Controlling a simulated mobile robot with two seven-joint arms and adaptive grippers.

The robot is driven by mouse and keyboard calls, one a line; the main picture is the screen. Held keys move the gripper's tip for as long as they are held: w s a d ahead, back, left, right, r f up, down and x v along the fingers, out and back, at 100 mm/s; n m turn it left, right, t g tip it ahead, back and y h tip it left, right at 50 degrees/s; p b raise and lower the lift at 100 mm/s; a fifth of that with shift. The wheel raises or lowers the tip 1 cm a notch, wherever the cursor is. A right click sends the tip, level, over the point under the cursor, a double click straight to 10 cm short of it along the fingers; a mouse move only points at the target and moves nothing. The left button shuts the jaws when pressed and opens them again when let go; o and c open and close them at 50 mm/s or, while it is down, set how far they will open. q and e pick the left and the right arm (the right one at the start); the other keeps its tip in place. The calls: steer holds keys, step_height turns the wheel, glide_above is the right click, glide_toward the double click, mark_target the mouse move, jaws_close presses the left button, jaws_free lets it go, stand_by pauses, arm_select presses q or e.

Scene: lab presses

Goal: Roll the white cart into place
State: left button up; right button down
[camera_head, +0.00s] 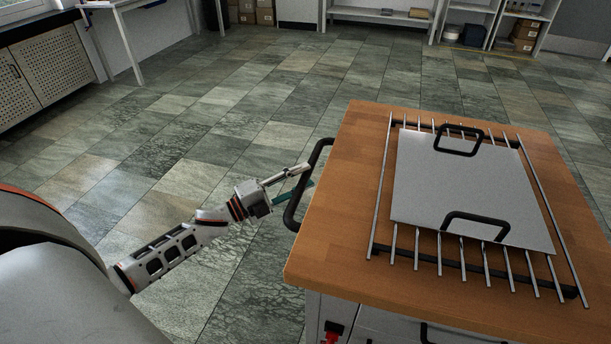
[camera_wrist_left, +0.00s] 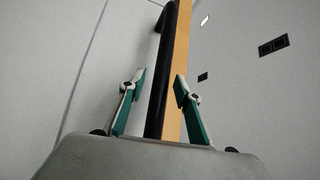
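The cart has a wooden top (camera_head: 345,190), a pale body (camera_head: 375,322) and a black handle (camera_head: 293,205) on its left side. My left gripper (camera_head: 303,177) is at this handle, with its fingers pointing toward the cart. In the left wrist view its two fingers (camera_wrist_left: 160,88) are spread apart. The black handle (camera_wrist_left: 157,100) and the wooden top's edge (camera_wrist_left: 181,50) show between them, with no clear finger contact. I cannot tell how deep the handle sits between the fingers. My right gripper is not in view.
A metal rod rack (camera_head: 462,262) lies on the cart top, carrying a grey plate (camera_head: 465,185) with two black handles. Tiled floor (camera_head: 220,150) is clear left of and behind the cart. A cabinet (camera_head: 45,70) and a white table (camera_head: 110,5) stand at left; shelves (camera_head: 470,8) line the back.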

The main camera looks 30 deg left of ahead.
arm_select(q)
steer(key=shift+w+d+r, duration=0.1)
steer(key=shift+w+d, duration=0.2)
steer(key=shift+w, duration=0.3)
